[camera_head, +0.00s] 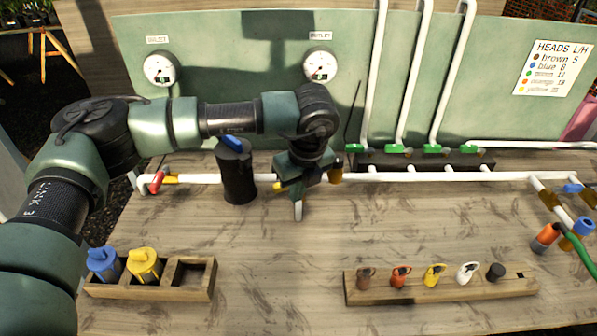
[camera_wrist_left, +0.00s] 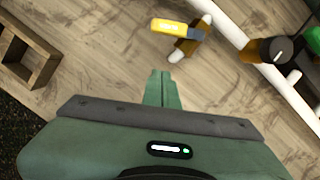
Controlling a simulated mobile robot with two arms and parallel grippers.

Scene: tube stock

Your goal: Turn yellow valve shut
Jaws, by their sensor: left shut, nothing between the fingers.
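The yellow valve handle (camera_wrist_left: 178,27) lies at the top of the left wrist view, over a brass valve body and a short white stub branching from the white pipe. It sits at an angle to the stub. In the head view only a bit of the yellow handle (camera_head: 279,187) shows beside my left gripper (camera_head: 296,178), which hides most of the valve. The stub's white end (camera_head: 298,211) points toward the front. In the left wrist view my left gripper (camera_wrist_left: 158,86) is shut and empty, with a visible gap to the handle. My right gripper is not in view.
A dark canister (camera_head: 236,172) with a blue top stands left of my gripper. The white pipe (camera_head: 400,176) crosses the bench, with a red valve (camera_head: 157,182) at left. Wooden holders (camera_head: 205,285) (camera_head: 440,290) stand in front. Bare bench lies between.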

